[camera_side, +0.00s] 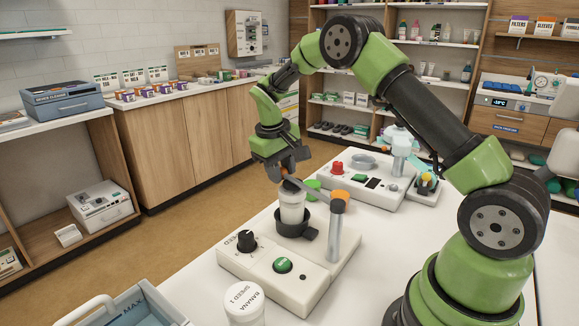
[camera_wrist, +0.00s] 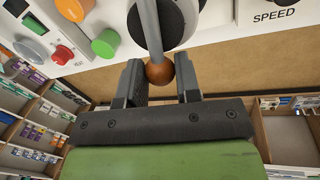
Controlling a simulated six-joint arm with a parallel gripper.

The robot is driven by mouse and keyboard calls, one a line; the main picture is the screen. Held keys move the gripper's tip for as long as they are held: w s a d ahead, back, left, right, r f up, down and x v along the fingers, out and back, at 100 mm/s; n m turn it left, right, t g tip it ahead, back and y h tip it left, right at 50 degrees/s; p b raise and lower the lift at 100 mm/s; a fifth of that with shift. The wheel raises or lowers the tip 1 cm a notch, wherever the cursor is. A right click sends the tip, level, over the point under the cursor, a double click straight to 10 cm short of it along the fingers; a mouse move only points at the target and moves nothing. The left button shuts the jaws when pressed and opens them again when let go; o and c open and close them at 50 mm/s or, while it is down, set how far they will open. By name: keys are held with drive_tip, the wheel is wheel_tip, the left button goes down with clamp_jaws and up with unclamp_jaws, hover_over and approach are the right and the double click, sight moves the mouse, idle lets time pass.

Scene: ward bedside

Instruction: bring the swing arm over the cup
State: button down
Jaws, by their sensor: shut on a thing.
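The swing arm is a grey rod (camera_wrist: 149,28) with a brown ball knob (camera_wrist: 159,74) at its end. In the side view, it reaches left from the top of an upright grey post (camera_side: 334,238). My gripper (camera_side: 284,174) is shut on the ball knob, which sits between both fingers in the wrist view. The white cup (camera_side: 292,206) stands upright in a black holder (camera_side: 295,231) on the machine. The rod passes above the cup's dark round top (camera_wrist: 178,22) in the wrist view. The exact alignment and height gap cannot be told.
The machine's white base (camera_side: 300,287) carries a black dial (camera_side: 246,240) and a green button (camera_side: 282,265). A white jar (camera_side: 245,303) stands in front. Another control unit (camera_side: 357,181) stands farther back.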

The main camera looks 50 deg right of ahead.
drive_tip(key=shift+a, duration=0.35)
drive_tip(key=c, duration=0.8)
unclamp_jaws()
drive_tip(key=shift+r, duration=0.15)
drive_tip(key=r, duration=0.3)
drive_tip(key=a+r, duration=0.1)
drive_tip(key=r, duration=0.5)
drive_tip(key=shift+w+a+r, duration=0.2)
drive_tip(key=shift+a+r, duration=0.05)
drive_tip(key=shift+a, duration=0.15)
drive_tip(key=s+a+r+t+y, duration=0.1)
drive_tip(key=s+a+r+t, duration=0.3)
drive_tip(key=s, duration=0.4)
drive_tip(key=s+a+r+t+y, duration=0.1)
drive_tip(key=s+a+r+y, duration=0.1)
drive_tip(key=s+a+r, duration=0.5)
drive_tip(key=s+f+t, duration=0.1)
drive_tip(key=s, duration=0.2)
drive_tip(key=s+f+m, duration=0.1)
drive_tip(key=s, duration=0.2)
drive_tip(key=s+f+t+y, duration=0.1)
drive_tip(key=s, duration=0.1)
drive_tip(key=shift+s+a+f+m+t, duration=0.1)
drive_tip(key=shift+s+f+m+t, duration=0.2)
drive_tip(key=shift+s+f, duration=0.1)
